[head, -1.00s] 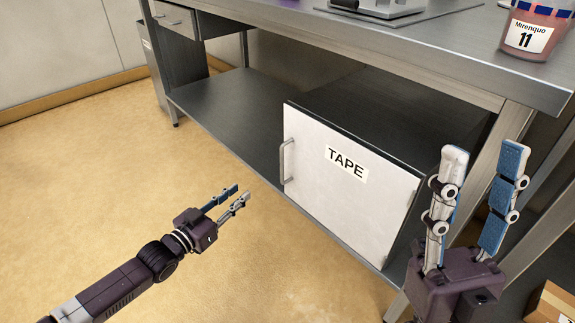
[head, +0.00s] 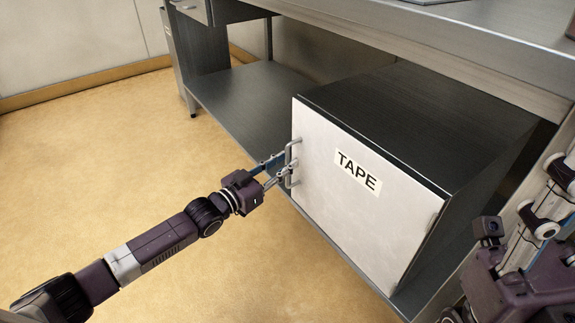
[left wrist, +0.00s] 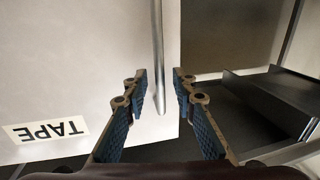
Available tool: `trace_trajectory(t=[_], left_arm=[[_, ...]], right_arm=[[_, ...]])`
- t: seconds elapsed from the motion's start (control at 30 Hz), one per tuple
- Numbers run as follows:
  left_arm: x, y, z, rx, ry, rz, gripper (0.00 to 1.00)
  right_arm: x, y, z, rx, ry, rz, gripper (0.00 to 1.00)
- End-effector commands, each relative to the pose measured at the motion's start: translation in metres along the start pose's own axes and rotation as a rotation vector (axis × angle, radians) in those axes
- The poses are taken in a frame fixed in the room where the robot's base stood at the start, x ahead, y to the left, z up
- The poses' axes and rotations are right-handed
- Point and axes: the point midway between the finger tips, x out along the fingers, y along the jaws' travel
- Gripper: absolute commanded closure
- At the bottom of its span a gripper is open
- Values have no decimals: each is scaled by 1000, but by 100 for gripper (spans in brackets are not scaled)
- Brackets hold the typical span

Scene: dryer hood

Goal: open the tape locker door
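The tape locker is a dark box on the lower shelf, with a white door (head: 350,215) labelled TAPE (head: 358,171). The door looks closed. Its metal bar handle (head: 289,152) is near the door's left edge. My left gripper (head: 284,166) is at the handle, fingers pointing at the door. In the left wrist view the upright handle bar (left wrist: 158,60) shows between the two open, blue-padded fingers (left wrist: 160,78), with gaps beside it. My right gripper (head: 550,190) is at the right edge, partly cut off, its fingers apart and nothing seen between them.
The steel worktop (head: 470,50) overhangs the locker. The lower shelf (head: 245,105) is bare left of the locker. A drawer (head: 190,8) sits under the worktop at the far left. The tan floor (head: 130,150) in front is clear.

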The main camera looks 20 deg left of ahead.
Motion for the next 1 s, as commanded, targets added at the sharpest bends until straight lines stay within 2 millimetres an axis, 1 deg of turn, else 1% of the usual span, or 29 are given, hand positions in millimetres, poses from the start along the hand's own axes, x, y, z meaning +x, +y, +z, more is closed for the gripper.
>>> trace_trajectory(t=[0.03, 0.13, 0.43, 0.47, 0.67, 1.0], left_arm=[[5, 0, 1, 0, 2, 0, 75], [11, -1, 1, 0, 0, -1, 75], [13, 0, 0, 0, -1, 0, 75], [13, 0, 0, 0, -1, 0, 77], [13, 0, 0, 0, -1, 0, 99], [13, 0, 0, 0, -1, 0, 100]], right_arm=[[-1, 0, -1, -1, 9, -3, 60], [2, -1, -1, -2, 17, -6, 60], [3, -1, -1, -2, 18, -8, 60], [3, -1, -1, -2, 18, -8, 60], [3, -1, -1, -2, 17, -8, 60], [3, -1, -1, -2, 17, -7, 60]])
